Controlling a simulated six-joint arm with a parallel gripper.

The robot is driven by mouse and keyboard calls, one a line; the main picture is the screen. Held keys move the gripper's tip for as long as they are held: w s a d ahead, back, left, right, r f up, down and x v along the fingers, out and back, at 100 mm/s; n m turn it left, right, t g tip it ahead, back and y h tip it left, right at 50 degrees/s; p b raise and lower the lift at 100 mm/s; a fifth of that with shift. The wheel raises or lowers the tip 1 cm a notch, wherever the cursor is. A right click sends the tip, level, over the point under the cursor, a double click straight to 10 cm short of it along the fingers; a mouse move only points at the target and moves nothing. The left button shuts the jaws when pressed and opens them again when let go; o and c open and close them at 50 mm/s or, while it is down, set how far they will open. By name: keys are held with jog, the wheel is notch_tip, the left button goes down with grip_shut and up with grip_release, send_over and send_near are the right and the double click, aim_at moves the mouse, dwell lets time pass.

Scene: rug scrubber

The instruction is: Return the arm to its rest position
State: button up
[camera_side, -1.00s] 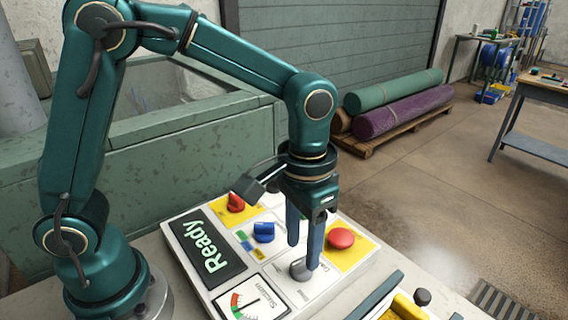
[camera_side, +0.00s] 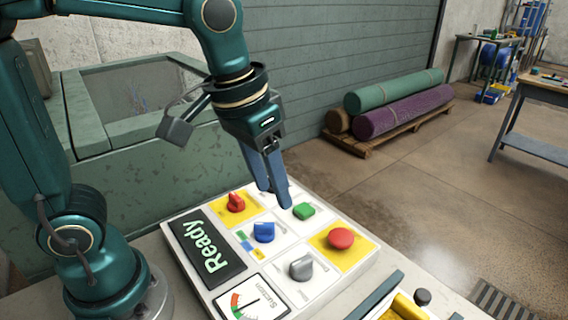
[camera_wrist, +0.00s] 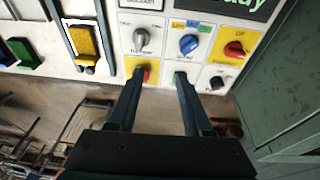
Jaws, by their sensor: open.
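My gripper (camera_side: 281,196) is raised above the far edge of the control panel (camera_side: 262,284), near the green button (camera_side: 303,210) in the side view. Its two fingers are apart and empty in the wrist view (camera_wrist: 158,84). The grey knob (camera_side: 301,268) stands clear of the fingers; it also shows in the wrist view (camera_wrist: 141,40). The red button (camera_side: 341,238), blue knob (camera_side: 264,232) and red knob (camera_side: 236,202) are on the panel. The display (camera_side: 208,246) reads "Ready".
A green-walled tub (camera_side: 150,170) stands behind my arm. Rolled rugs (camera_side: 405,110) lie on a pallet at the back. Yellow and green levers (camera_wrist: 84,42) sit beside the knobs in the wrist view. Open floor lies right of the panel.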

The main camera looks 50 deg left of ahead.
jog(key=s+a+f+t, duration=0.2)
jog(key=s+a, duration=0.2)
jog(key=s, duration=0.3)
jog(key=shift+t, duration=0.4)
